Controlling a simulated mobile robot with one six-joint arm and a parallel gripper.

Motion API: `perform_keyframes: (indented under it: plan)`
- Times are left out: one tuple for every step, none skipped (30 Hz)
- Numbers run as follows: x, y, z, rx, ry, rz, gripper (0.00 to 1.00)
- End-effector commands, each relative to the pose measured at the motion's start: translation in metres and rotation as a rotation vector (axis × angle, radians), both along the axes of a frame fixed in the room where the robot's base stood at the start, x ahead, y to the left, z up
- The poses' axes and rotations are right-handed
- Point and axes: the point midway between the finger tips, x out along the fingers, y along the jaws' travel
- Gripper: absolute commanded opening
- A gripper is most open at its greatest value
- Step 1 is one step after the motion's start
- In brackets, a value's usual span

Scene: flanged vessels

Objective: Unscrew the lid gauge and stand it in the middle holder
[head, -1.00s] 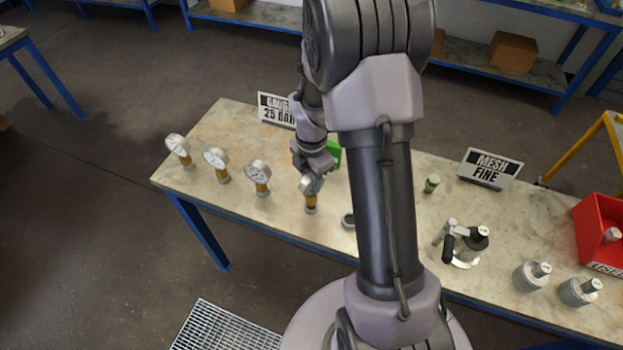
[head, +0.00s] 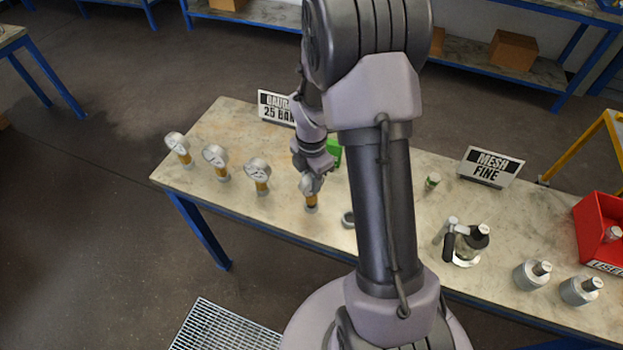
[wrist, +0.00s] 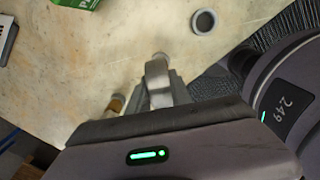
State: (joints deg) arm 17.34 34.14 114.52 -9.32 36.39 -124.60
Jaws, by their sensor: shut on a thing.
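My gripper (head: 311,181) is shut on a gauge (head: 311,198) with a yellow stem, left of my arm. The gauge is upright, and its foot is at a grey ring-like holder; whether it is fully seated I cannot tell. My gripper hides most of its dial. In the wrist view my gripper (wrist: 160,85) shows from above. An empty grey ring holder (head: 347,220) stands just right of the held gauge; it also shows in the wrist view (wrist: 204,21). A vessel with a black-handled lid (head: 466,245) stands right of my arm.
Three more gauges (head: 215,160) stand in a row to the left. A green box (head: 334,152) lies behind my gripper. The table's front edge is close to the held gauge.

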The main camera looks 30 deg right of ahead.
Motion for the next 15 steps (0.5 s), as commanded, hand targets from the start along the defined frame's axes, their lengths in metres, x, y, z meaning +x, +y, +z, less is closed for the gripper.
perform_keyframes:
  plan:
    - [0.000,0.000,-0.003,0.000,0.000,0.000,0.00]
    - [0.000,0.000,-0.003,0.000,0.000,0.000,0.00]
    - [0.000,0.000,-0.005,0.000,0.000,0.000,0.00]
    - [0.000,0.000,-0.005,0.000,0.000,0.000,0.00]
    - [0.000,0.000,-0.006,0.000,0.000,0.000,0.00]
    - [0.000,0.000,-0.008,0.000,0.000,0.000,0.00]
    - [0.000,0.000,-0.008,0.000,-0.001,0.000,0.00]
    - [0.000,0.000,-0.009,0.000,-0.001,0.000,0.00]
    - [0.000,0.000,-0.011,0.000,-0.001,0.000,0.00]
    - [0.000,0.000,-0.011,0.000,-0.001,0.000,0.00]
    - [0.000,0.000,-0.012,0.000,-0.001,0.000,0.00]
    - [0.000,0.000,-0.013,0.000,-0.001,0.000,0.00]
    - [0.000,0.000,-0.014,0.000,-0.001,0.000,0.00]
    - [0.000,0.000,-0.015,0.000,-0.001,0.000,0.00]
    - [0.000,0.000,-0.016,0.000,-0.001,0.000,0.00]
